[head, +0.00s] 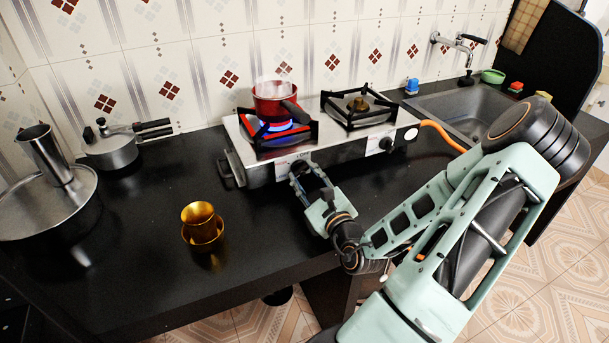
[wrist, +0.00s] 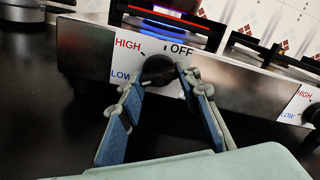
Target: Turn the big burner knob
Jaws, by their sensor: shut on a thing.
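The dark round burner knob (wrist: 158,70) is on the front panel of the steel stove (head: 268,168), below the left burner. Red HIGH, blue LOW and black OFF marks surround it. My gripper (wrist: 161,77) is shut on the knob, with one fingertip on each side of it. In the head view my gripper (head: 303,170) reaches the stove front and hides the knob. The left burner (head: 272,133) shows a blue flame under a red pot (head: 275,98). The knob's exact pointing direction cannot be told.
A second knob (head: 386,143) and an unlit right burner (head: 358,104) are to the right. A gold cup (head: 199,216), a pressure cooker (head: 109,148) and a large lidded pan (head: 45,195) stand left. An orange hose (head: 440,132) runs right, near my arm.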

